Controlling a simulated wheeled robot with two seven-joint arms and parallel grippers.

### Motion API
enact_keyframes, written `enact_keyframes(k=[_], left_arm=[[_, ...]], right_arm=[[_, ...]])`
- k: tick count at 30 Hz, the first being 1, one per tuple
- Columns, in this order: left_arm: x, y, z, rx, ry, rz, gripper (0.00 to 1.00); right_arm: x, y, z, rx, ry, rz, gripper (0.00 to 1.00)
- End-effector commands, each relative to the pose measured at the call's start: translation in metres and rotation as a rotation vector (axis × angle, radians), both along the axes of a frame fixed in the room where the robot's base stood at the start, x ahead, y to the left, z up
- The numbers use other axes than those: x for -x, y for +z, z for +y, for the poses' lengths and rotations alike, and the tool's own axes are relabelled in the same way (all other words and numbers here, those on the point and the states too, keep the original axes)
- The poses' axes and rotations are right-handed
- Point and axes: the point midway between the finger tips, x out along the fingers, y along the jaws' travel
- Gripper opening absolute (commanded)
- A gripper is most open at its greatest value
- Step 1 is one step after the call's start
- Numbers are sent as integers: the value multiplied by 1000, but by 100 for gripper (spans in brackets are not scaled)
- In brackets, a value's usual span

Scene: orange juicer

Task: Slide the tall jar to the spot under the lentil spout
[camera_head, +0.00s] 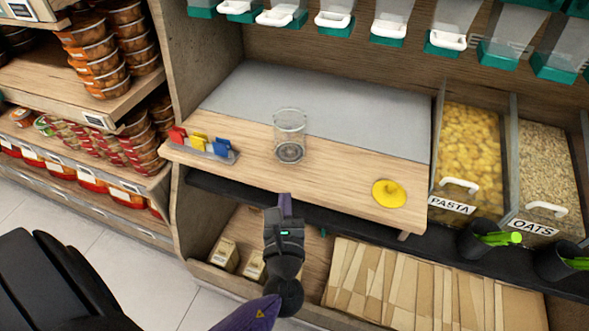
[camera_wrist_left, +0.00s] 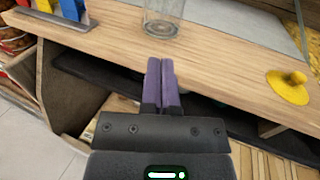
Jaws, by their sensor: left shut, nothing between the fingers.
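The tall jar (camera_head: 290,136) is clear glass and stands upright on the wooden counter (camera_head: 335,168), close to the edge of its grey back panel. Its lower part also shows at the top of the left wrist view (camera_wrist_left: 162,22). My left gripper (camera_head: 285,203) is at the counter's front edge, in front of the jar and apart from it. Its purple fingers (camera_wrist_left: 161,72) are together with nothing between them. A row of spouts with white handles and green bases, such as this one (camera_head: 334,20), hangs above the counter. I cannot tell which is the lentil spout. My right gripper is not in view.
A yellow knobbed lid (camera_head: 388,193) lies at the counter's right; a holder with coloured clips (camera_head: 205,147) sits at its left. Pasta (camera_head: 469,150) and oats (camera_head: 544,165) bins stand to the right. The grey panel (camera_head: 330,105) behind the jar is clear.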

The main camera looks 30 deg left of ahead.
Motion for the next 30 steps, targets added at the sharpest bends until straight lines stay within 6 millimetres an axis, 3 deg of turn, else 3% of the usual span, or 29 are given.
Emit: enact_keyframes(k=[2,15,21,30], left_arm=[[-14,0,8,-1,0,-3,0],[-88,-1,56,4,-2,0,0],[-100,1,64,5,-3,0,0],[-101,2,64,5,-3,0,0]], right_arm=[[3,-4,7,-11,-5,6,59],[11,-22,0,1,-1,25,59],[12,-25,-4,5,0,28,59],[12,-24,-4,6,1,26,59]])
